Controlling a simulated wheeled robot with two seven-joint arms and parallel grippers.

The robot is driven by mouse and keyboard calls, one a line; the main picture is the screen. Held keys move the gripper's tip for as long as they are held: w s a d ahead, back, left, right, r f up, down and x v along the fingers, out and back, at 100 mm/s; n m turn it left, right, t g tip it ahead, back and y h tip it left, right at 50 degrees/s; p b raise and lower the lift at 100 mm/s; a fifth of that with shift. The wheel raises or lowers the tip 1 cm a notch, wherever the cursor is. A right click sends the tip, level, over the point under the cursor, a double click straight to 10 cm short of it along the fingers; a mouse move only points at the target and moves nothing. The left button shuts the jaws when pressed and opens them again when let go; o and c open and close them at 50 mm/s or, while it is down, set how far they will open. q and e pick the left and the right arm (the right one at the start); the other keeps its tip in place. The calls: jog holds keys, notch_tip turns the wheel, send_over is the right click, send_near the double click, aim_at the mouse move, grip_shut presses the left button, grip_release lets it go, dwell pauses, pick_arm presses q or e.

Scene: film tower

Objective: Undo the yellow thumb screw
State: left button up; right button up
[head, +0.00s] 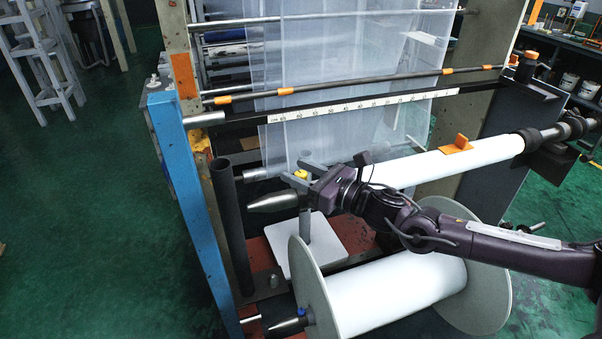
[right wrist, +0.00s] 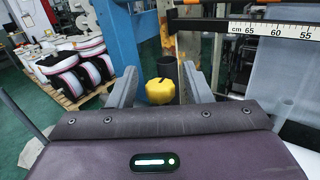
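The yellow thumb screw (head: 300,174) is a small yellow knob near the end of the shaft at the middle of the machine. It also shows in the right wrist view as a faceted yellow knob (right wrist: 160,91). My right gripper (head: 298,172) reaches in from the right, with its two grey fingers around the knob's place. In the right wrist view the fingers (right wrist: 160,88) stand apart on either side of the knob, with a narrow gap on each side. The screw's stem is hidden. My left gripper is not in view.
A pointed metal cone (head: 274,203) lies just below the right gripper. A dark upright post (head: 226,225) and blue frame (head: 190,210) stand left. A white roll (head: 440,165) crosses right, and a flanged spool (head: 390,292) sits below. Clear film (head: 340,110) hangs behind.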

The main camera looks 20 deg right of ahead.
aim_at(306, 176)
jog(key=shift+f, duration=0.1)
jog(key=shift+s+d+f, duration=0.1)
jog(key=shift+s+d, duration=0.15)
jog(key=b+v, duration=0.3)
jog(key=v, duration=0.3)
jog(key=shift+s+d+r+b, duration=0.2)
jog(key=shift+s+d+b, duration=0.1)
jog(key=shift+s, duration=0.2)
jog(key=shift+o, duration=0.2)
